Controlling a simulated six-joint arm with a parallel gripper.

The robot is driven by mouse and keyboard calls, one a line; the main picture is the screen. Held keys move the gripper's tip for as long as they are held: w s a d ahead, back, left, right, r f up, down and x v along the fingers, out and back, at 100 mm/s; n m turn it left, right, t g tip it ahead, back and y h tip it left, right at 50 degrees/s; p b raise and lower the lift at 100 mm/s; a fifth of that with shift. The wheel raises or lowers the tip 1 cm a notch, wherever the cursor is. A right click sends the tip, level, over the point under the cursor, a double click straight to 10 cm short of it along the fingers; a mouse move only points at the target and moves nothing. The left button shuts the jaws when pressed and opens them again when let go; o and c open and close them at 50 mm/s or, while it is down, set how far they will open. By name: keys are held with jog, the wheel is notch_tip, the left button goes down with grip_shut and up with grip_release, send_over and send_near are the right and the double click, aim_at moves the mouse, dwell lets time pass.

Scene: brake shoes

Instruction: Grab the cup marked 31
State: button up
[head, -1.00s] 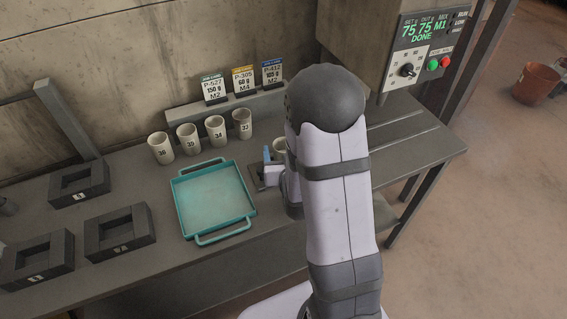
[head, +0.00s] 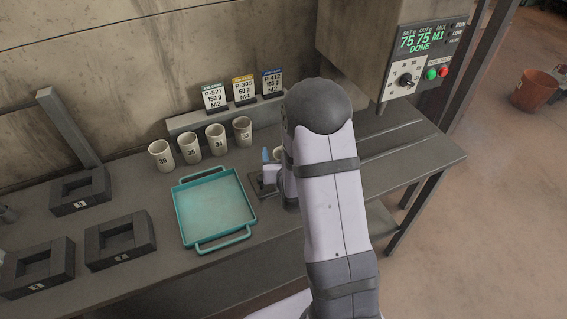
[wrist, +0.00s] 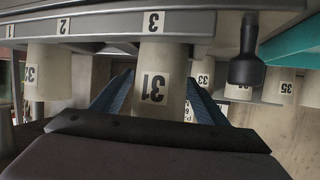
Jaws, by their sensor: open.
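The cup marked 31 (wrist: 155,88) is pale, with a black number on a white label; it appears upside down in the wrist view. My gripper (wrist: 160,75) is open, with one blue finger on each side of this cup. I cannot tell whether the fingers touch it. In the head view my gripper (head: 267,156) is low over the bench, right of the teal tray, mostly hidden by my arm. Part of a pale cup (head: 279,153) shows beside it, its number hidden.
A cup marked 32 (wrist: 50,75) stands beside cup 31 in the wrist view, under a numbered ledge (wrist: 105,26). Several numbered cups (head: 189,149) line the back of the bench. The teal tray (head: 215,241) lies in front of them. A dispenser panel (head: 428,55) is at upper right.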

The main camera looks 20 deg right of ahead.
jog(key=shift+w, duration=0.1)
jog(key=c, duration=1.2)
jog(key=shift+r, duration=0.25)
jog(key=shift+r+b, duration=0.45)
jog(key=shift+r, duration=4.25)
